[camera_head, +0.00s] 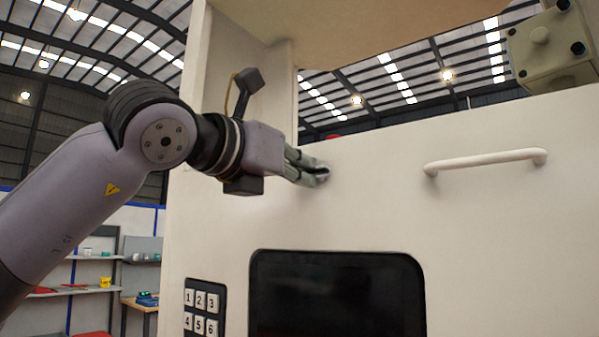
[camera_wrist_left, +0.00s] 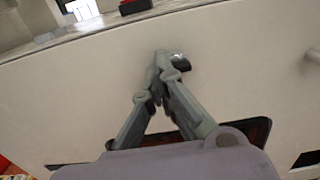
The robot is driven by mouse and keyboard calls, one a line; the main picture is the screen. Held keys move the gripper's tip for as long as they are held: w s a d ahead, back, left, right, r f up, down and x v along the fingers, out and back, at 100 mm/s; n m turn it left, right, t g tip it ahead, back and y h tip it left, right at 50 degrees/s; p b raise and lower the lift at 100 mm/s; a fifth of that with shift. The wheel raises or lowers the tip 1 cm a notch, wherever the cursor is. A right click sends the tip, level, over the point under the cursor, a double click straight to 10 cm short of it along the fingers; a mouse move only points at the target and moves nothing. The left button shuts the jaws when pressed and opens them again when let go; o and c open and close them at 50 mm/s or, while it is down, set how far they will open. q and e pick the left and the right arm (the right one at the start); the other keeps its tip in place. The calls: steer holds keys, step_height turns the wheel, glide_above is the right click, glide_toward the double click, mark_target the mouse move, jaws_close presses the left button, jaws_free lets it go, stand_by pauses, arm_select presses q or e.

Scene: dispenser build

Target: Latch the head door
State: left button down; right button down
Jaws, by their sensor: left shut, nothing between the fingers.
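The head door (camera_head: 380,200) is a broad cream panel with a pale bar handle (camera_head: 487,160) on its upper right. A small shiny metal latch piece (camera_head: 324,170) sits on the panel left of the handle. It also shows in the left wrist view (camera_wrist_left: 179,58). My left gripper (camera_head: 318,176) is shut and empty, its fingertips at the latch piece and partly covering it. In the left wrist view its tips (camera_wrist_left: 162,62) are just left of the shiny part; I cannot tell whether they touch. My right gripper is not in view.
Below are a dark screen (camera_head: 337,295) and a number keypad (camera_head: 205,300). A cream upright (camera_head: 240,70) rises behind my left gripper. A greenish box with dark knobs (camera_head: 552,50) is at the upper right. Shelves (camera_head: 95,257) stand far left.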

arm_select(q)
steer(key=shift+s+d+f+m, duration=0.3)
steer(key=shift+d+m, duration=0.2)
steer(key=shift+m, duration=0.3)
steer(key=shift+m+b, duration=0.3)
steer(key=shift+m, duration=0.4)
steer(key=m, duration=0.2)
steer(key=shift+m, duration=0.3)
steer(key=m, duration=0.3)
steer(key=shift+s+m, duration=0.15)
steer(key=shift+m, duration=0.15)
steer(key=m, duration=0.3)
steer(key=shift+s+m, duration=0.2)
steer(key=shift+m, duration=0.1)
steer(key=c, duration=2)
jaws_free()
steer(key=shift+d, duration=0.25)
steer(key=o, duration=0.7)
steer(key=shift+w+r, duration=0.2)
steer(key=shift+r, duration=0.05)
steer(key=shift+r, duration=0.1)
